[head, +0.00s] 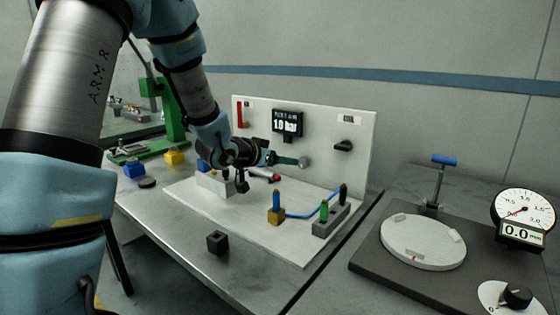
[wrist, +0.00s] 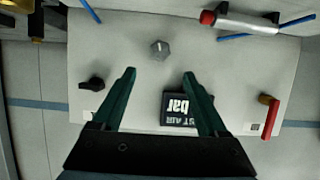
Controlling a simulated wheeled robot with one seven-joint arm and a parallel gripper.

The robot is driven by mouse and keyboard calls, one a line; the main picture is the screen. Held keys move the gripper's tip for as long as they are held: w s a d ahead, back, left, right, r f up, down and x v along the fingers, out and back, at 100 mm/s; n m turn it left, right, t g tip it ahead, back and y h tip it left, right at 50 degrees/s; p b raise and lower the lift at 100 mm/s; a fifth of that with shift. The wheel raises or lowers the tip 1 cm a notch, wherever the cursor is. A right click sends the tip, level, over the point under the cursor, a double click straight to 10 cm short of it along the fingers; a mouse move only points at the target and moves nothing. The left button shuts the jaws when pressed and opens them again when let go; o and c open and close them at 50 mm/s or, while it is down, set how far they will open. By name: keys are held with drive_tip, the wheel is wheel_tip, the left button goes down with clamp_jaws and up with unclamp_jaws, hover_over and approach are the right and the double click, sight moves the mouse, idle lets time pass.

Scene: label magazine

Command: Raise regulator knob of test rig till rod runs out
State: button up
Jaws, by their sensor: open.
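The test rig has an upright white panel (head: 355,165) with a small display (head: 288,123) reading 1.0 bar. The grey regulator knob (head: 303,162) sits low on the panel and shows a white mark in the wrist view (wrist: 159,49). My gripper (head: 288,160) is open and empty, facing the panel. In the wrist view, the knob appears between and just beyond the fingertips (wrist: 159,74), with no clear contact. A pale cylinder (wrist: 240,22) with a red end lies near the panel. My arm partly hides it in the head view, and I cannot tell how far its rod is out.
A black lever knob (head: 343,146) is on the panel's right. A brass block (head: 276,216), blue hose (head: 300,216) and grey valve block (head: 330,219) stand on the base. A black cube (head: 217,243) is near the front edge. A dial gauge (head: 523,212) reading 0.0 stands right.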

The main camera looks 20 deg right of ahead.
sight(301, 162)
idle(0.3)
drive_tip(key=f+b, duration=0.1)
drive_tip(key=b, duration=0.8)
drive_tip(key=shift+d, duration=0.15)
drive_tip(key=x, duration=0.3)
drive_tip(key=b+x, duration=0.1)
drive_tip(key=x, duration=0.6)
drive_tip(key=shift+w+d+r, duration=0.2)
drive_tip(key=shift+d+r, duration=0.05)
drive_tip(key=shift+r, duration=0.05)
drive_tip(key=shift+c, duration=0.2)
drive_tip(key=shift+b, duration=0.35)
clamp_jaws()
